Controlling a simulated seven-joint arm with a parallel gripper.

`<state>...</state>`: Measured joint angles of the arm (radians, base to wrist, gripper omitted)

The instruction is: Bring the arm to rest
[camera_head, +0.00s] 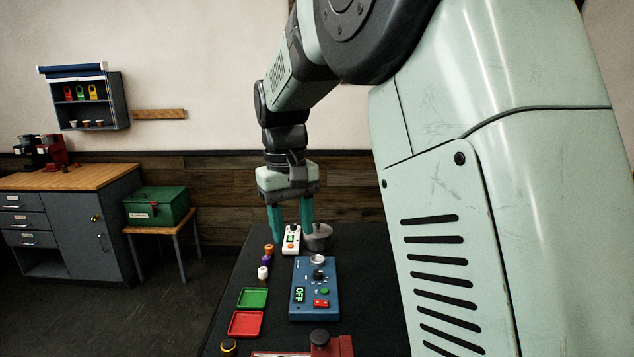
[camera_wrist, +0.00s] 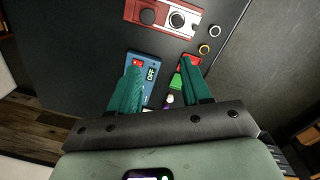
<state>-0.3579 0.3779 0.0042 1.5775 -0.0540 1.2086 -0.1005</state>
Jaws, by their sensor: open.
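My gripper (camera_head: 291,222) hangs over the far part of the black table (camera_head: 252,327), its two teal fingers pointing down and spread apart. In the wrist view the fingers of my gripper (camera_wrist: 161,78) are also apart, with nothing held between them. A white device (camera_head: 291,240) and a grey round lidded pot (camera_head: 318,237) stand near the fingertips in the head view. I cannot tell whether the fingers touch either one. A blue control box (camera_head: 313,290) with a display reading OFF lies nearer on the table.
A green tray (camera_head: 252,299), a red tray (camera_head: 245,323) and several small coloured pieces (camera_head: 263,272) line the table's left side. A red unit (camera_head: 331,346) sits at the near edge; it also shows in the wrist view (camera_wrist: 160,14). A green case (camera_head: 157,206) stands apart at left.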

